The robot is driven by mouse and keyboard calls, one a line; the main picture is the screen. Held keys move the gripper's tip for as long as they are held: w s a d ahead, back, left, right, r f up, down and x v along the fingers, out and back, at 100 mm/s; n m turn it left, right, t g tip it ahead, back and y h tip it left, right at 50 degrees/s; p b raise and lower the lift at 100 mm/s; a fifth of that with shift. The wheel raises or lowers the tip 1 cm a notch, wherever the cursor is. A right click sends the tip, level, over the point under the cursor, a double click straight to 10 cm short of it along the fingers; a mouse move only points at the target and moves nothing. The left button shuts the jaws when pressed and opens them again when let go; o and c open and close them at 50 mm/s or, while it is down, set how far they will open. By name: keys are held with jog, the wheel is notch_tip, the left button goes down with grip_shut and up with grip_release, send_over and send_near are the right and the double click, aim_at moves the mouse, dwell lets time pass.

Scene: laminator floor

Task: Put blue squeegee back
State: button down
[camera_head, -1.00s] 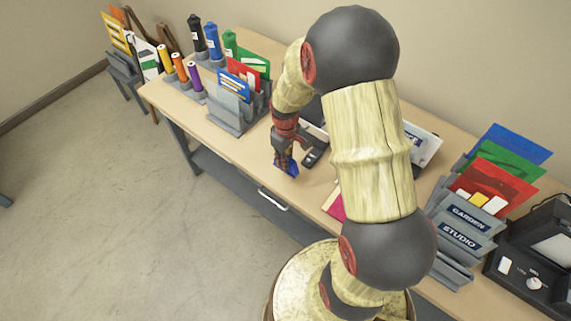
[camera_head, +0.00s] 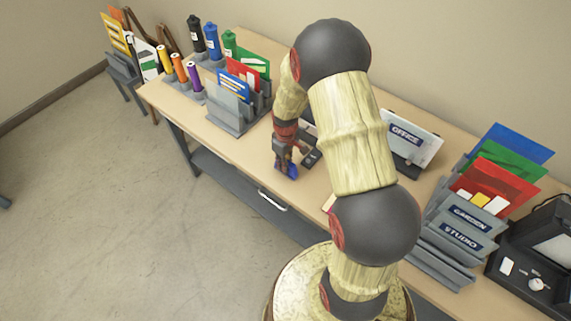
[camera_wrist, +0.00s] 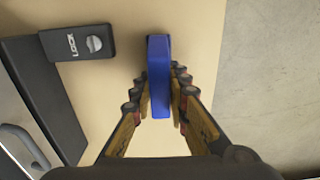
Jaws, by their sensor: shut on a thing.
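The blue squeegee (camera_wrist: 158,75) is between the fingers of my gripper (camera_wrist: 161,100) in the wrist view, pointing away from the palm. My gripper is shut on it. In the head view my gripper (camera_head: 286,168) hangs over the front part of the table, and a small blue part of the squeegee (camera_head: 293,172) shows at its fingertips. I cannot tell whether the squeegee touches the tabletop. A dark block marked LOCK (camera_wrist: 78,43) lies left of the squeegee in the wrist view, apart from it.
A grey rack with cards (camera_head: 232,118) and several coloured bottles and tubes stand left on the table (camera_head: 320,190). An OFFICE sign (camera_head: 408,137) stands behind my arm. Sorters marked GARDEN and STUDIO (camera_head: 462,225) and a black machine (camera_head: 535,265) are at right. A drawer handle (camera_head: 272,200) is below the front edge.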

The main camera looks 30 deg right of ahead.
jog(key=c, duration=1.7)
grip_release()
jog(key=shift+f, duration=0.1)
notch_tip(320, 180, up, 12)
jog(key=shift+r+p, duration=0.1)
jog(key=shift+p, duration=0.55)
jog(key=s+a+r+m+t, duration=0.1)
jog(key=s+a+r, duration=0.3)
jog(key=r, duration=0.4)
jog(key=s+a+r+m+t, duration=0.1)
jog(key=s+a+r+t, duration=0.2)
jog(key=r, duration=0.5)
jog(key=s+a+r+m, duration=0.1)
jog(key=s+a+r, duration=0.35)
jog(key=r, duration=0.35)
jog(key=shift+m+t, duration=0.5)
jog(key=shift+t, duration=0.3)
jog(key=s+a+r, duration=0.1)
jog(key=s, duration=0.2)
jog(key=s+r, duration=0.1)
jog(key=s, duration=0.2)
jog(key=s+a, duration=0.1)
jog(key=s, duration=0.2)
jog(key=shift+a+r, duration=0.3)
jog(key=shift+r, duration=0.1)
jog(key=shift+f, duration=0.15)
